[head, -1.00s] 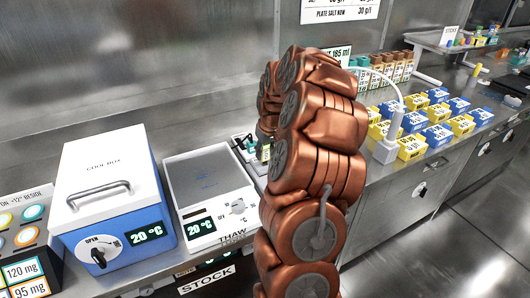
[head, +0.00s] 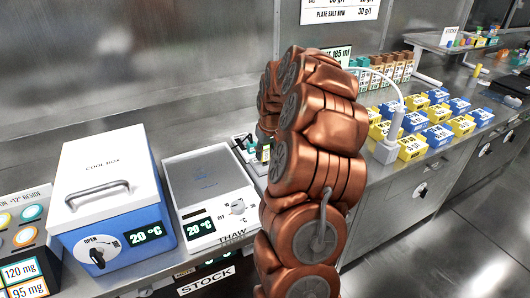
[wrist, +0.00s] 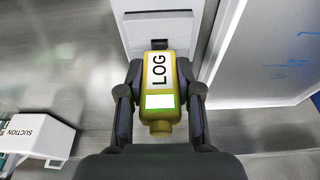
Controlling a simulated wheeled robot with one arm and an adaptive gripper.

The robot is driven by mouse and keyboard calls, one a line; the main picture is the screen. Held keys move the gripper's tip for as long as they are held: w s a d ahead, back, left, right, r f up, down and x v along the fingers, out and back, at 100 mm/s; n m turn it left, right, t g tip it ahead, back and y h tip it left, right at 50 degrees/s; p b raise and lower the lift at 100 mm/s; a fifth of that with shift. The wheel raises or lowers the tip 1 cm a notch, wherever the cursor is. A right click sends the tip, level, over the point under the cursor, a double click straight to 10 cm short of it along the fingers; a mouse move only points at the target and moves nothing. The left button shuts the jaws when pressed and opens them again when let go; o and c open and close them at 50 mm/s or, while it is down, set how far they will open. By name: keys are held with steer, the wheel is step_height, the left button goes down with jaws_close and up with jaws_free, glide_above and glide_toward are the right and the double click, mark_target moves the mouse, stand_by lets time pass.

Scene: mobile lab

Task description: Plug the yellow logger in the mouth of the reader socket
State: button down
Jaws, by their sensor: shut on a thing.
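The yellow logger (wrist: 160,118), with a white LOG label and a lit green screen, lies between the two dark fingers of my gripper (wrist: 160,90) in the wrist view. My gripper is shut on its sides. The logger's far end points at a pale grey block with a dark slot, the reader socket (wrist: 144,22). That end is at or just short of the slot's mouth; I cannot tell whether it has entered. In the head view my copper arm hides most of the gripper, logger and socket.
A white thaw plate (head: 205,178) stands left of my arm, and a blue and white cool box (head: 105,190) left of it. Blue and yellow boxes (head: 438,135) fill the bench at right. A white piece marked SUCTION (wrist: 40,135) is at lower left in the wrist view.

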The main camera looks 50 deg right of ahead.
steer(key=shift+b+x, duration=0.45)
steer(key=shift+x, duration=0.4)
steer(key=c, duration=0.7)
jaws_free()
steer(key=shift+s, duration=0.2)
steer(key=v, duration=1.2)
